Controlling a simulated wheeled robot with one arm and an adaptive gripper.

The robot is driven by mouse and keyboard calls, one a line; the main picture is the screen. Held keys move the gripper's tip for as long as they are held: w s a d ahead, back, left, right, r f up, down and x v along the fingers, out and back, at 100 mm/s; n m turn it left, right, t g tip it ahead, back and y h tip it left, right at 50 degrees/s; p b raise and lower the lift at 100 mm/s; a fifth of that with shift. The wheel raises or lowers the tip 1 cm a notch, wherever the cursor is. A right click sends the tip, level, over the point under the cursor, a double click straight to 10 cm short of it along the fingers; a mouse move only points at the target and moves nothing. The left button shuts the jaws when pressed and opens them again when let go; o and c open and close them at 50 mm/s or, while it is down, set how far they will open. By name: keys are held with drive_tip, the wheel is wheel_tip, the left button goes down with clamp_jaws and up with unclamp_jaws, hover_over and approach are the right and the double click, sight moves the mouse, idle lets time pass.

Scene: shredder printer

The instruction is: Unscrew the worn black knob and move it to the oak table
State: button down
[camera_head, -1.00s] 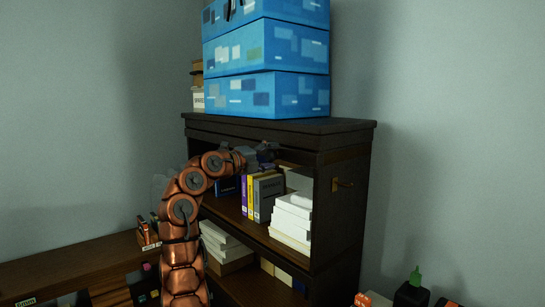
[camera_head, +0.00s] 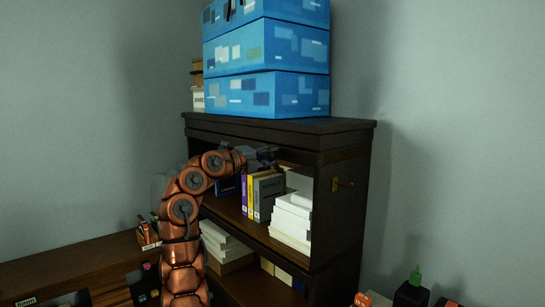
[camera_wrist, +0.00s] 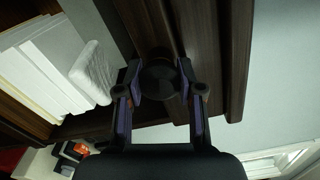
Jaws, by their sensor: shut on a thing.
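The black knob (camera_wrist: 160,78) is a dark round piece between my fingertips in the wrist view, in front of the dark wood of the shelf unit. I cannot tell whether it is still attached there. My gripper (camera_wrist: 160,84) is shut on it, one finger on each side. In the head view my gripper (camera_head: 266,155) is small and dark at the shelf unit's upper opening, and the knob cannot be made out. A brown wooden surface (camera_head: 70,263) lies at the lower left; I cannot tell if it is the oak table.
The dark shelf unit (camera_head: 340,225) holds books (camera_head: 250,195) and white stacks (camera_head: 290,218) close to my gripper. Blue patterned boxes (camera_head: 265,95) stand on top. A brass fitting (camera_head: 343,184) sticks out from its right side. A green-tipped bottle (camera_head: 413,285) stands at lower right.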

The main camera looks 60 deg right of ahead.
drive_tip(key=n, duration=0.4)
drive_tip(key=shift+n, duration=0.4)
drive_tip(key=n, duration=0.5)
drive_tip(key=shift+f+n+b, duration=0.1)
drive_tip(key=shift+n+b, duration=0.2)
drive_tip(key=shift+n, duration=0.1)
drive_tip(key=c, duration=0.9)
unclamp_jaws()
drive_tip(key=shift+w, duration=0.1)
drive_tip(key=shift+o, duration=1.3)
